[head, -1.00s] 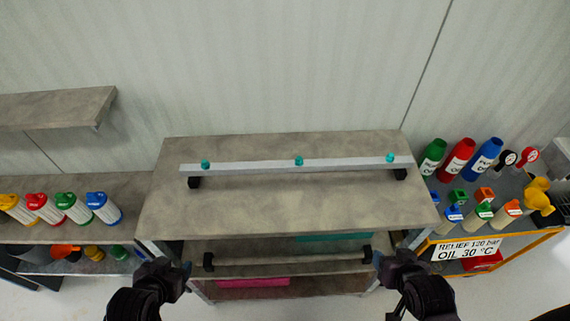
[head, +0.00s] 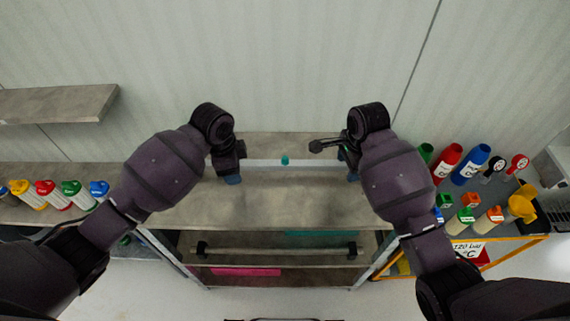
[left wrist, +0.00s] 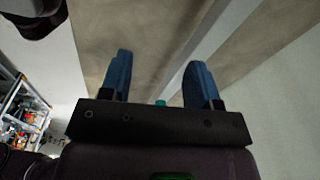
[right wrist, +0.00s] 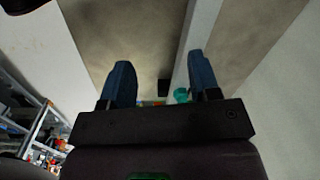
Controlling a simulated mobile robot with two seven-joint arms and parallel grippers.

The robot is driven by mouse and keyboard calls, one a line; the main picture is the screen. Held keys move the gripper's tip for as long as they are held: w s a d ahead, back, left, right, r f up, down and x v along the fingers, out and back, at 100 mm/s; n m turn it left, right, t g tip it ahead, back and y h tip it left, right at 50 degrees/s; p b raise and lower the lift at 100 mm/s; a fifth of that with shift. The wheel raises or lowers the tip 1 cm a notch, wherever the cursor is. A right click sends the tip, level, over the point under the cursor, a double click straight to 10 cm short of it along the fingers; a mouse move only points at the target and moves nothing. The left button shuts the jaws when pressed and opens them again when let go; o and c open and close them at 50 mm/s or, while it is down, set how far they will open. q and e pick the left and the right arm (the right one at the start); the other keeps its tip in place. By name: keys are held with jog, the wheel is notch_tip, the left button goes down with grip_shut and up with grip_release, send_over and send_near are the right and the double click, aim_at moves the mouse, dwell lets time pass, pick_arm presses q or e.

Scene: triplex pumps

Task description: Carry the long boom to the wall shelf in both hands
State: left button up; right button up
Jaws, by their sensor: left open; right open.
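The long boom (head: 310,162) is a pale grey bar lying across the grey workbench (head: 290,205), with a teal knob (head: 284,160) at its middle. My arms hide both its ends in the head view. My left gripper (head: 236,172) is open above the boom's left part; its view shows the boom (left wrist: 213,42) running obliquely past the blue fingers. My right gripper (head: 347,170) is open over the right part; its view shows the boom (right wrist: 203,25) behind the right-hand finger. Neither gripper visibly holds it. The wall shelf (head: 60,103) is at upper left, its top clear.
Coloured bottles (head: 60,195) stand on the left bench. Bottles, gauges and labelled blocks crowd the right bench (head: 470,205). The wall stands close behind.

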aim_at(336, 168)
pick_arm(q)
jog(key=shift+m+g+y, duration=0.3)
jog(key=shift+m+y, duration=0.2)
jog(key=shift+m, duration=0.4)
jog(key=w+r, duration=0.2)
jog(key=w, duration=0.1)
jog(key=w+a+r, duration=0.1)
jog(key=w, duration=0.1)
jog(key=shift+r, duration=0.35)
pick_arm(e)
jog(key=w+r+m, duration=0.1)
jog(key=w+a+r+m, duration=0.1)
jog(key=w, duration=0.1)
jog(key=w+r+m, duration=0.1)
jog(key=shift+w+a+r+g, duration=0.15)
jog(key=shift+a+r+g, duration=0.15)
jog(key=shift+a, duration=0.1)
pick_arm(q)
jog(key=shift+f, duration=0.1)
pick_arm(e)
jog(key=shift+f, duration=0.1)
pick_arm(q)
notch_tip(336, 168, down, 11)
jog(key=shift+r, duration=0.15)
pick_arm(e)
notch_tip(336, 168, down, 11)
jog(key=shift+r, duration=0.15)
